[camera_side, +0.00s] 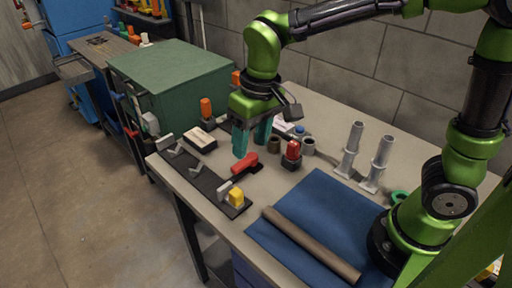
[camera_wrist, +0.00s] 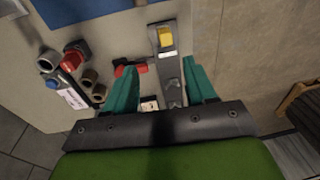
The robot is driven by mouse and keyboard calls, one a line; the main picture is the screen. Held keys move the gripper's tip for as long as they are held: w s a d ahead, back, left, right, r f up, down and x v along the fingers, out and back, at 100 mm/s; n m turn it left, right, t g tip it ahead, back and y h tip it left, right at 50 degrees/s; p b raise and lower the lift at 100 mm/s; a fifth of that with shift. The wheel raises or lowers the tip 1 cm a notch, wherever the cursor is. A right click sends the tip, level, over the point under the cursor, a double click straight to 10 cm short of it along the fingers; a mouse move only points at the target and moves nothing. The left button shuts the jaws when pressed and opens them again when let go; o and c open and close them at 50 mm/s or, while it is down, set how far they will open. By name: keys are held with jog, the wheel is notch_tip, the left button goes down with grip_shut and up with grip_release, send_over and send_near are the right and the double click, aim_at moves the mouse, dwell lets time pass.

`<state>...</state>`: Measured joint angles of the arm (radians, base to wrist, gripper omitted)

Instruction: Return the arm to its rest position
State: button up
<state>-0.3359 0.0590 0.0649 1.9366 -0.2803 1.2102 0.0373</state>
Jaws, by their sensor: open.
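My gripper (camera_side: 251,140) with teal fingers is open and empty above the bench. In the wrist view its two fingers (camera_wrist: 160,85) stand wide apart with nothing held between them. Below lies a dark strip (camera_side: 204,181) with grey clips along it; it also shows in the wrist view (camera_wrist: 171,70). A yellow block (camera_side: 236,197) sits at the near end of the strip and shows in the wrist view (camera_wrist: 166,38). A red piece (camera_side: 245,163) lies beside the strip, below my fingers in the side view.
A red-topped part (camera_side: 292,151), a brown ring (camera_side: 274,146) and two silver posts (camera_side: 349,152) stand on the bench. A brown roll (camera_side: 310,244) lies on a blue mat (camera_side: 330,210) near my base. A green cabinet (camera_side: 175,75) stands behind the bench's left end.

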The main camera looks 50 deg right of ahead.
jog(key=s+d+r+m+t+y, duration=0.1)
jog(key=s+d+r+m+t, duration=0.2)
jog(key=s+d, duration=0.6)
jog(key=d+r+t, duration=0.1)
jog(key=d+t, duration=0.1)
jog(key=shift+s+r+m+t, duration=0.2)
jog(key=shift+s+m+t, duration=0.05)
jog(key=shift+m+t, duration=0.15)
jog(key=shift+o, duration=1.2)
jog(key=shift+d+r, duration=0.2)
jog(key=shift+r, duration=0.1)
jog(key=shift+o, duration=1.2)
jog(key=shift+a, duration=0.4)
jog(key=o, duration=0.4)
jog(key=a+n, duration=0.1)
jog(key=a, duration=0.1)
jog(key=a+r+n+g+y, duration=0.1)
jog(key=a+n, duration=0.1)
jog(key=shift+a, duration=0.1)
jog(key=shift+c, duration=0.2)
jog(key=s+a+r+n+g+h, duration=0.3)
jog(key=s+a+r+n+g, duration=0.3)
jog(key=n, duration=1.2)
notch_tip(320, 180, down, 9)
jog(key=s, duration=0.1)
jog(key=shift+s+d+n, duration=0.15)
jog(key=shift+d+n, duration=0.2)
jog(key=shift+n, duration=0.05)
